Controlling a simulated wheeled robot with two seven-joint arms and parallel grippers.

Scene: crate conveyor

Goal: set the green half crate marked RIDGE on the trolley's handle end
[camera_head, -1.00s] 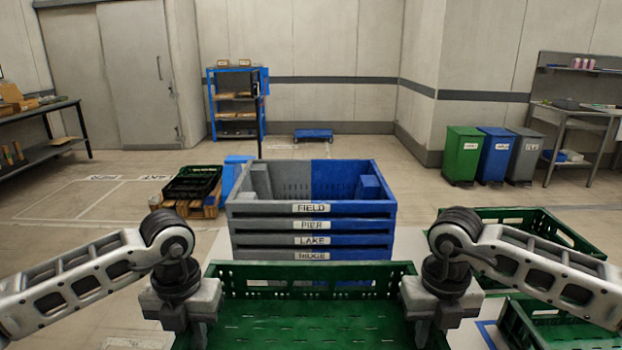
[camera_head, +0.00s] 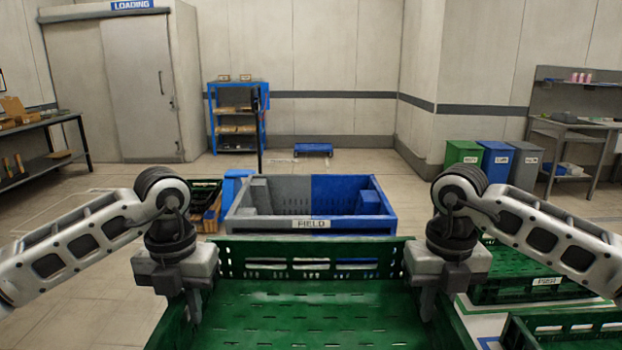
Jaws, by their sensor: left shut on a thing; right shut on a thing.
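A green crate (camera_head: 310,315) with low slotted walls is held level in front of me, its near end cut off by the frame. No mark on it is readable. My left gripper (camera_head: 192,300) is shut on its left wall and my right gripper (camera_head: 428,298) is shut on its right wall. Just beyond it stands a grey and blue crate (camera_head: 311,224) marked FIELD, with the held crate's far wall hiding what is below. I cannot make out the trolley's handle end.
On the right, a green crate (camera_head: 547,281) with an indistinct label and another green crate (camera_head: 570,325) lie low. A dark crate (camera_head: 207,190) and a blue object (camera_head: 236,184) stand left of the FIELD crate. A small blue platform (camera_head: 313,149) lies far back. Floor at left is open.

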